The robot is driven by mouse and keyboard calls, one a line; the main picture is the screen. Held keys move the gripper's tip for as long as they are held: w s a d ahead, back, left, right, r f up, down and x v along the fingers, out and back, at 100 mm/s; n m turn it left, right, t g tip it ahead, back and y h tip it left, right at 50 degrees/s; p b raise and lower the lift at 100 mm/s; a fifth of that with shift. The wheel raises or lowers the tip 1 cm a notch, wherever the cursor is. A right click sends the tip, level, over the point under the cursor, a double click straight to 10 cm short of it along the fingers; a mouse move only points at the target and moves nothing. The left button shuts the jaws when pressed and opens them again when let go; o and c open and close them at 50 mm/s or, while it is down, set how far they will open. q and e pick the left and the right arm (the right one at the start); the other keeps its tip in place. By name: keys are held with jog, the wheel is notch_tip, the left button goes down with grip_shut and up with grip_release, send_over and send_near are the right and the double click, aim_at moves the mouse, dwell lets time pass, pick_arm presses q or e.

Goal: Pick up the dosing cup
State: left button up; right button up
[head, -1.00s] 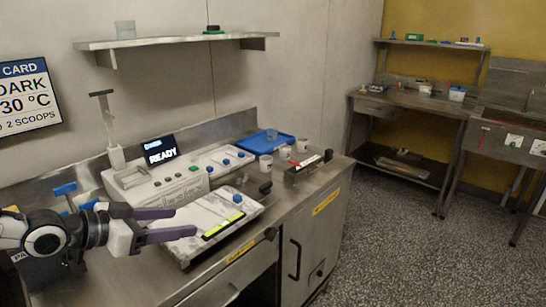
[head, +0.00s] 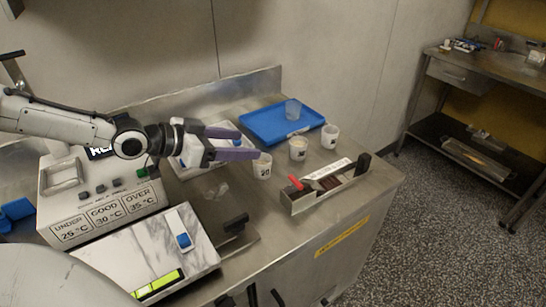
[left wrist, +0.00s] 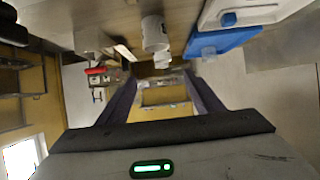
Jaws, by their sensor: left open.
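Several small cups stand on the steel bench; I cannot tell for certain which is the dosing cup. A white cup marked 20 (head: 262,167) is nearest my left gripper (head: 246,144). Two more white cups, a middle one (head: 298,149) and a right one (head: 330,136), stand to its right. A translucent cup (head: 292,109) is on the blue tray (head: 256,121). My left gripper is open and empty, its purple fingers pointing right, close to the marked cup in the picture. White cups (left wrist: 155,35) also show ahead of the fingers in the left wrist view. My right gripper is not seen.
A steel holder (head: 318,187) with a red-handled tool stands at the bench's front right. A white machine with temperature labels (head: 102,205) and a marble-topped unit (head: 150,252) fill the left. A wall rises behind; another steel table (head: 470,85) is far right.

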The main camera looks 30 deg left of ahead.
aim_at(254, 165)
pick_arm(q)
jog(key=f, duration=0.3)
jog(key=shift+s+a+f, duration=0.1)
jog(key=shift+s+f, duration=0.25)
jog(key=shift+f, duration=0.05)
jog(key=f+b, duration=0.2)
jog(key=f, duration=0.1)
jog(key=shift+w+f, duration=0.2)
jog(key=shift+w, duration=0.2)
jog(key=shift+b+x, duration=1)
jog(key=shift+b, duration=0.1)
jog(key=shift+w+d+r, duration=0.15)
jog(key=shift+w+d, duration=0.1)
jog(key=shift+w, duration=0.1)
jog(key=shift+x, duration=2.05)
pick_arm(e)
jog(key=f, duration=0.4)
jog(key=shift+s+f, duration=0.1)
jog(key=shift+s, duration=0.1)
pick_arm(q)
jog(key=c, duration=1.1)
